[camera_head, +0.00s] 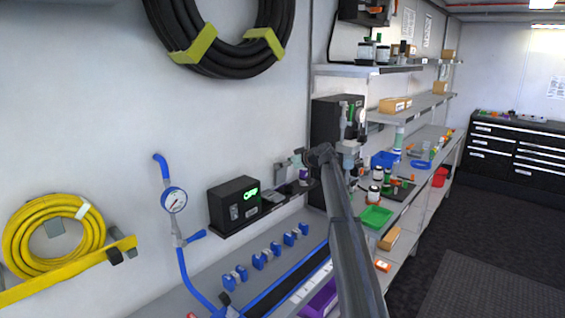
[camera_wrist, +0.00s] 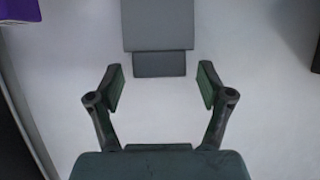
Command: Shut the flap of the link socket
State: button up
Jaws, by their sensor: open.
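In the wrist view my gripper (camera_wrist: 160,80) is open, with its two fingers wide apart and nothing between them. A flat grey piece (camera_wrist: 160,25) with a darker grey lower plate (camera_wrist: 159,63) stands just beyond the fingertips, centred between them. It may be the link socket and its flap, but I cannot tell how far the flap is open. No contact with the fingers shows. In the head view my gripper (camera_head: 299,157) is small and partly hidden near the wall, above the narrow black shelf; the socket is not clear there.
A black box with a green display (camera_head: 233,202) stands left on the black shelf (camera_head: 262,217). A purple thing (camera_wrist: 18,10) is at the wrist view's upper left. A blue hose with a gauge (camera_head: 173,199) is farther left. Stocked shelves (camera_head: 408,103) line the right side.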

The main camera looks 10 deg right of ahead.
jog(key=shift+w+a+f, duration=0.25)
jog(key=shift+w+a, duration=0.1)
jog(key=shift+w, duration=0.1)
grip_shut()
